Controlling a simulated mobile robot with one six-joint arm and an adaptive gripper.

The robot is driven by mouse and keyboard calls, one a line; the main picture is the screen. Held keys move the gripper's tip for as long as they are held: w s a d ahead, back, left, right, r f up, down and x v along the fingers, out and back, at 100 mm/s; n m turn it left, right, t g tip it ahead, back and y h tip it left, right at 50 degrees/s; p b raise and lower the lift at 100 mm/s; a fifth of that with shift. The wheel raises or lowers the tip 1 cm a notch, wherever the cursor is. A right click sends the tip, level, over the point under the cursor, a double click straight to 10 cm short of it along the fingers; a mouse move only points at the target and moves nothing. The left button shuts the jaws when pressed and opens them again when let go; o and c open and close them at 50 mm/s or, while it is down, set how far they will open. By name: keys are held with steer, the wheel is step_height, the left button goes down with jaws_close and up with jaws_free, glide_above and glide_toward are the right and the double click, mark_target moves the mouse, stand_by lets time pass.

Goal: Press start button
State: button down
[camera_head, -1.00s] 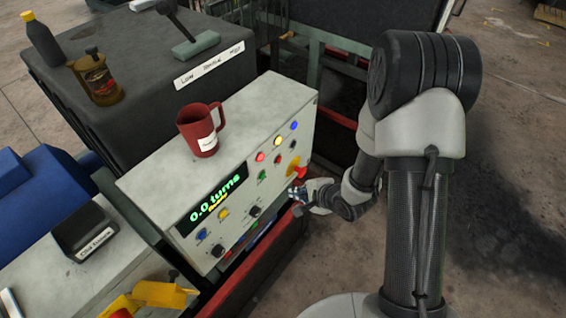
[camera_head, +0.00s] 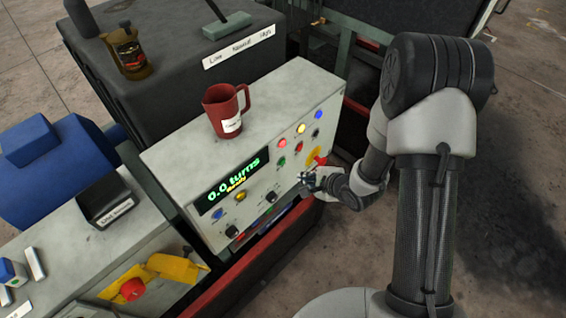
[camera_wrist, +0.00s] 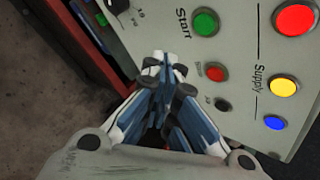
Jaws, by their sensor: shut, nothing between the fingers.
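The green start button (camera_wrist: 205,22) sits on the pale control panel, with the word "Start" beside it in the wrist view. It also shows in the head view (camera_head: 282,161). My gripper (camera_wrist: 165,62) is shut and empty, in front of the panel. In the wrist view its tips appear below and left of the green button. In the head view my gripper (camera_head: 307,179) is right of and below the button. A gap between tips and panel cannot be judged.
A smaller red button (camera_wrist: 215,72) is close to the green one. Red (camera_wrist: 296,17), yellow (camera_wrist: 283,86) and blue (camera_wrist: 275,123) lamps line the "Supply" row. A red mug (camera_head: 226,110) stands on the cabinet. A red knob on yellow (camera_head: 320,160) is near my gripper.

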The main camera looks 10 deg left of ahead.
mark_target(282, 162)
steer(key=shift+w+a, duration=0.75)
steer(key=shift+a, duration=0.2)
steer(key=shift+w+a, duration=0.7)
steer(key=shift+a, duration=0.2)
steer(key=shift+w+a+p, duration=0.25)
steer(key=shift+a+p, duration=0.1)
steer(key=shift+p, duration=0.1)
